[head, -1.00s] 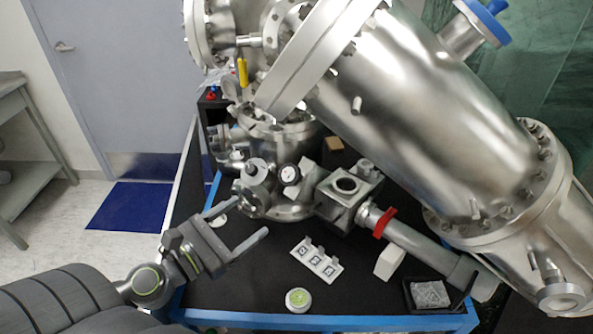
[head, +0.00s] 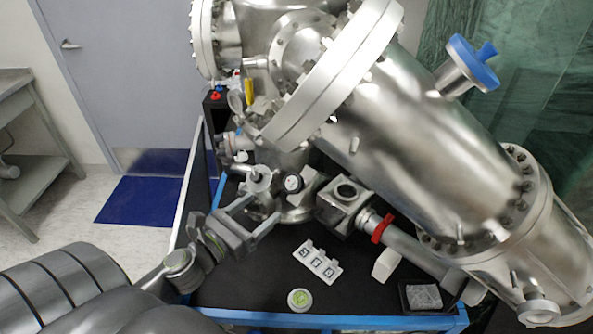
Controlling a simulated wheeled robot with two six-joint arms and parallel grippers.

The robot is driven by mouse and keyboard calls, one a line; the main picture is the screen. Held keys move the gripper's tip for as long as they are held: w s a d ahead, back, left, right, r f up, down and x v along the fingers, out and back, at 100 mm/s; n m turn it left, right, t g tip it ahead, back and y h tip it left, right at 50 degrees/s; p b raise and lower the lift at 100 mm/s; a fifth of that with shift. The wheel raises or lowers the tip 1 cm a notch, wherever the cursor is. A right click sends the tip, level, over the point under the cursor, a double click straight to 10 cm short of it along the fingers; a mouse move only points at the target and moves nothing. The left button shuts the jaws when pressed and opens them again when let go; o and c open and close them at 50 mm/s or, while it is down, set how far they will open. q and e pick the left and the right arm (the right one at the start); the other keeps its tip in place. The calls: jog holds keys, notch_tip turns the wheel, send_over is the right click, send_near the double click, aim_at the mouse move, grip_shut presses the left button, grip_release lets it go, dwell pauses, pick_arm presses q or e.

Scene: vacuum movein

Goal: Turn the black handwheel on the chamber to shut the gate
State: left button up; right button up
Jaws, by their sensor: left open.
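The steel chamber (head: 425,125) fills the upper right of the head view as a large slanted cylinder with bolted flanges. I cannot clearly pick out a black handwheel. My right gripper is out of view.
On the black table top (head: 250,285) are a white block with printed squares (head: 318,261), a round green-and-white tin (head: 299,299) and a black tray (head: 406,306).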

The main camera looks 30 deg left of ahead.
aim_at(290, 186)
pick_arm(q)
jog(key=w+p, duration=0.2)
jog(key=w, duration=0.2)
jog(key=w+d+p, duration=0.1)
jog(key=w+p, duration=0.2)
jog(key=w, duration=0.1)
jog(key=w+p, duration=0.2)
jog(key=w, duration=0.2)
jog(key=shift+d+p, duration=0.35)
jog(key=shift+w+d, duration=0.1)
jog(key=shift+w, duration=0.4)
jog(key=shift+c, duration=0.2)
jog(key=c, duration=0.9)
